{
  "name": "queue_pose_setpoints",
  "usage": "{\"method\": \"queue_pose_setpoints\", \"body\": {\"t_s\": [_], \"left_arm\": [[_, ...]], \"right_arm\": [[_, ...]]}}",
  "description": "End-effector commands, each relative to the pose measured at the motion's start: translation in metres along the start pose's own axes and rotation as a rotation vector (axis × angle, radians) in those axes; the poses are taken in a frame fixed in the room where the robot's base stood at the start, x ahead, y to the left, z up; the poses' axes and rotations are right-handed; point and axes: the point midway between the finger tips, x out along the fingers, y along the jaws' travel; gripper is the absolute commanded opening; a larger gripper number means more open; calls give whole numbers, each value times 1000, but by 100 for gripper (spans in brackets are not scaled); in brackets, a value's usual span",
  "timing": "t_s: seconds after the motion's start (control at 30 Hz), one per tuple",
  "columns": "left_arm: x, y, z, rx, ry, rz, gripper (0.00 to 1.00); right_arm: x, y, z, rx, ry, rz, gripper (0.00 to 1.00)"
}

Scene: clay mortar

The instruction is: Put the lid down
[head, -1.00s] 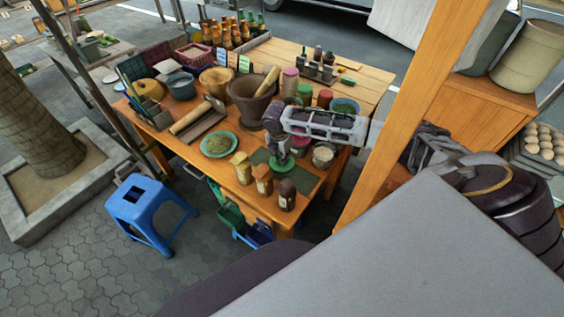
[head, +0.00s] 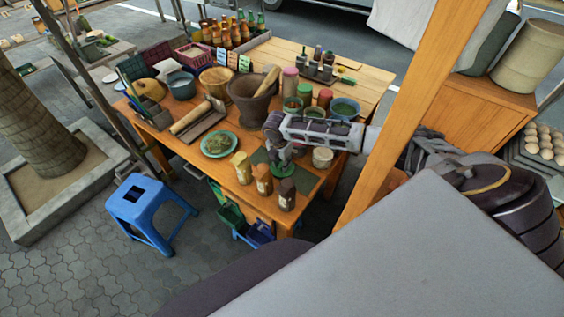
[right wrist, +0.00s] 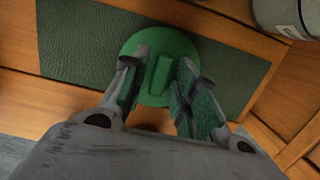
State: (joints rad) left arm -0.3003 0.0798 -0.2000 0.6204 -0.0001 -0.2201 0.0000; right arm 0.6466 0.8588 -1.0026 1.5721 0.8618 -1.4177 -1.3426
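The lid is a round green disc with a raised bar handle. It lies flat on the dark green mat (head: 308,183) near the table's front right; the lid (head: 283,171) shows under my right gripper (head: 279,158) in the head view. In the right wrist view the lid (right wrist: 157,48) rests on the mat (right wrist: 80,45), its handle standing between the fingers. My right gripper (right wrist: 158,82) is open, with a gap on each side of the handle. My left gripper is not in view.
Several spice jars (head: 264,180) stand just left of the mat along the front edge. A white pot (head: 323,157) stands right of the gripper, and a large mortar (head: 252,101) behind it. A wooden post (head: 400,120) rises at the right.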

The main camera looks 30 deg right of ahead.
Motion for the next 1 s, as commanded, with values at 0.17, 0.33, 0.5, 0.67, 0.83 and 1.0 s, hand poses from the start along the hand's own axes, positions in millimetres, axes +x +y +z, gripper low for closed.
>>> {"method": "queue_pose_setpoints", "body": {"t_s": [0.17, 0.33, 0.5, 0.67, 0.83, 1.0], "left_arm": [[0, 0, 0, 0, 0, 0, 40], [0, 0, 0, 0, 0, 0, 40], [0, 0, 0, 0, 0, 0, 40], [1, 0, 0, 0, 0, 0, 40], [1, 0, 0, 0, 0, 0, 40], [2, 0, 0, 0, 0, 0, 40]], "right_arm": [[0, 0, 0, 0, 0, 0, 35], [0, 0, 0, 0, 0, 0, 35], [-6, 0, 1, 0, 0, 1, 35], [-19, 1, 1, 0, -1, 2, 35], [-42, 1, 1, -1, 0, 4, 35], [-67, 1, 1, 1, -1, 2, 35]]}}
